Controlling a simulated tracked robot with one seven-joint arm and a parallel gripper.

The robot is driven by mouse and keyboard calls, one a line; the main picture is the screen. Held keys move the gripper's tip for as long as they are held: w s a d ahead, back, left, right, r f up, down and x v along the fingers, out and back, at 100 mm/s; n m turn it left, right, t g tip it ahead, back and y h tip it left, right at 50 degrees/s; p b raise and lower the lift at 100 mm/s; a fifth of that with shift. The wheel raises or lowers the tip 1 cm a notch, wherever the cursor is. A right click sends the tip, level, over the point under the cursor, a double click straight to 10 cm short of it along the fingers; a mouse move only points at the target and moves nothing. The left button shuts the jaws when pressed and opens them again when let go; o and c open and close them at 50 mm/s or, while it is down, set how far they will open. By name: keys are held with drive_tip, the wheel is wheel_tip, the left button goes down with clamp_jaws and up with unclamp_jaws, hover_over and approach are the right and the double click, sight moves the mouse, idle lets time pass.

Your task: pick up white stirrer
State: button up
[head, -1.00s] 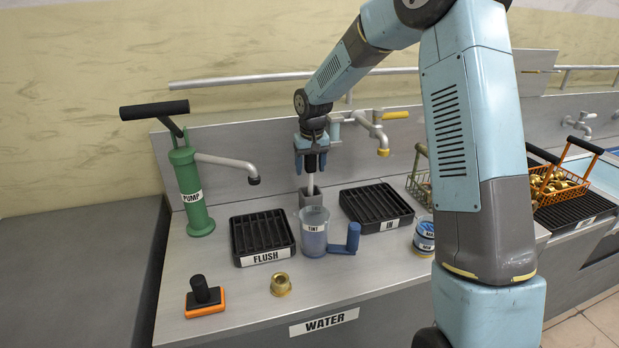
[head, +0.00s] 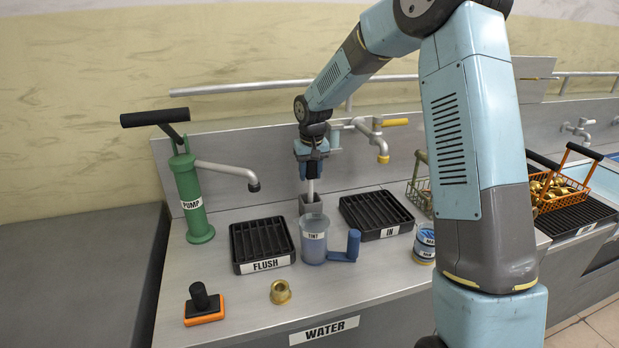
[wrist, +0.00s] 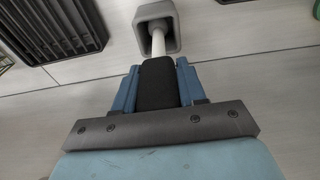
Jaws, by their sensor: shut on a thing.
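The white stirrer has a black handle (wrist: 157,84) and a white shaft (head: 310,187). It stands upright in a small grey square holder (head: 311,204) at the back of the counter. In the wrist view the white shaft (wrist: 158,44) runs down into the holder (wrist: 156,12). My gripper (head: 311,168) is above the holder, with its blue fingers (wrist: 157,90) shut on the sides of the black handle. The shaft's lower end is hidden inside the holder.
A TINT cup (head: 314,245) stands just in front of the holder. A FLUSH tray (head: 262,243) is left of it and an IN tray (head: 376,213) right. The green pump (head: 191,192) and a yellow-handled tap (head: 378,140) stand at the back.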

wheel_tip(320, 180, up, 18)
idle(0.5)
drive_tip(key=shift+d+f, duration=0.1)
